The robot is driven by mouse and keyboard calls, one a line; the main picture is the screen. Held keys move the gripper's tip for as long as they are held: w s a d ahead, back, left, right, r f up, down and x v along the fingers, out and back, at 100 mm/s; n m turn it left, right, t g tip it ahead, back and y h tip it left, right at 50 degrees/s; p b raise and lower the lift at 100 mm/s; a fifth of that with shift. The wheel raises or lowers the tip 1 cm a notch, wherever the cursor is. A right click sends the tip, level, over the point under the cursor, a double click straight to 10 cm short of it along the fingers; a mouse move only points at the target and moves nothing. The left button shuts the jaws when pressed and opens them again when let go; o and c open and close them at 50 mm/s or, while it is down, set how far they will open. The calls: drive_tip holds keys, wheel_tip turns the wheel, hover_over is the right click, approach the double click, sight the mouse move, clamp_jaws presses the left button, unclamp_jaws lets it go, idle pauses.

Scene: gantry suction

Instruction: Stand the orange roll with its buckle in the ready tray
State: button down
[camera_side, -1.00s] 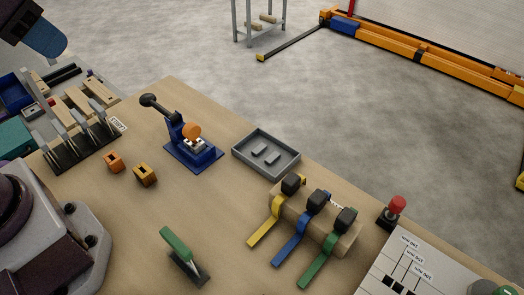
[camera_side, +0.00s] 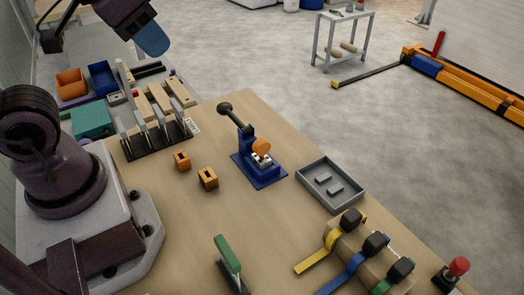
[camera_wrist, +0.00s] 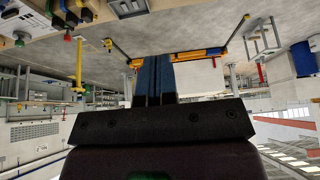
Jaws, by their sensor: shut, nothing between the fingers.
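A small orange piece with a dark slot (camera_side: 182,160) stands on the wooden bench; I cannot tell if it is the roll. A yellow-brown slotted piece (camera_side: 207,178) stands beside it. A round orange piece (camera_side: 261,147) shows at the blue lever press (camera_side: 258,172). The grey tray (camera_side: 357,202) holds two small grey blocks and no roll; I take it for the ready tray. My gripper (camera_side: 152,40) is raised at the upper left, well away from these pieces. Its blue fingers are together and empty in the wrist view (camera_wrist: 155,80).
Yellow, blue and green straps (camera_side: 322,260) with black buckles hang over a wooden block at the front right. A red button (camera_side: 458,266) is beyond. A black rack (camera_side: 157,141) and a green-handled tool (camera_side: 228,254) stand on the bench.

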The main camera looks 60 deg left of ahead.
drive_tip(key=c, duration=1.8)
unclamp_jaws()
drive_tip(key=o, duration=0.9)
drive_tip(key=shift+f, duration=0.1)
drive_tip(key=g, duration=0.6)
hover_over(261, 140)
wheel_tip(261, 140, down, 18)
drive_tip(key=r, duration=0.1)
wheel_tip(261, 140, down, 13)
drive_tip(key=shift+r, duration=0.15)
